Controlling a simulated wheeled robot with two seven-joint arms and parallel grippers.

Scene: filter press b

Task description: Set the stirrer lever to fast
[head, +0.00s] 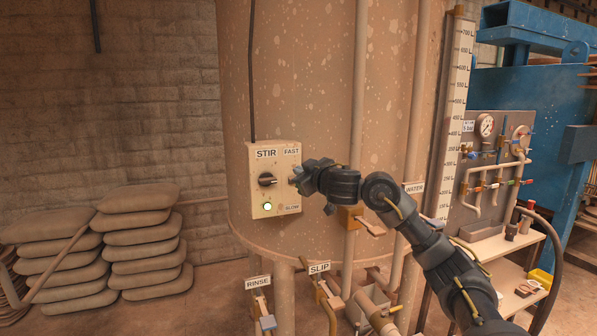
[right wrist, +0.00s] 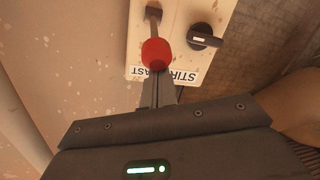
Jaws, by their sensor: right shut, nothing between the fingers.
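The cream stirrer box (head: 261,190) is fixed to the big tank, with STIR and FAST labels at its top and SLOW at its lower right. In the head view my right gripper (head: 298,174) is at the box's right side, below FAST, and hides the lever. In the right wrist view the stirrer lever (right wrist: 156,53) shows a red knob on a grey stem, its knob appearing over the edge of the FAST label. My right gripper's shut fingers (right wrist: 156,90) are just beside the knob, with nothing between them; contact cannot be told. My left gripper is out of view.
A vertical pipe (head: 357,90) runs close to the right of the box. Stacked sacks (head: 140,240) lie at left. RINSE and SLIP valves (head: 262,305) are below.

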